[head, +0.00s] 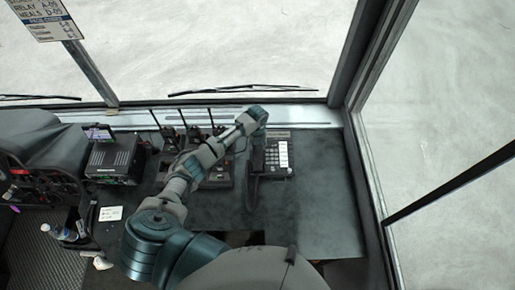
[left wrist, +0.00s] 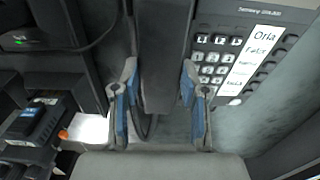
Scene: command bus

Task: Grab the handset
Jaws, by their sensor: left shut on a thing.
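The black handset (head: 253,172) is at the left side of the desk phone (head: 279,158), on the dark dashboard. In the left wrist view the handset (left wrist: 165,60) runs down between the two blue-padded fingers of my left gripper (left wrist: 160,105). The gripper is shut on it. The phone's keypad and paper name label (left wrist: 262,52) show just to the right. In the head view my left gripper (head: 257,130) is at the handset's far end, and its fingers are mostly hidden. My right gripper is in neither view.
Several radios with antennas (head: 170,135) stand in chargers left of the phone. A boxy radio unit (head: 113,160) and the steering area are further left. The windshield and right window frame bound the dashboard. The surface right of and in front of the phone is clear.

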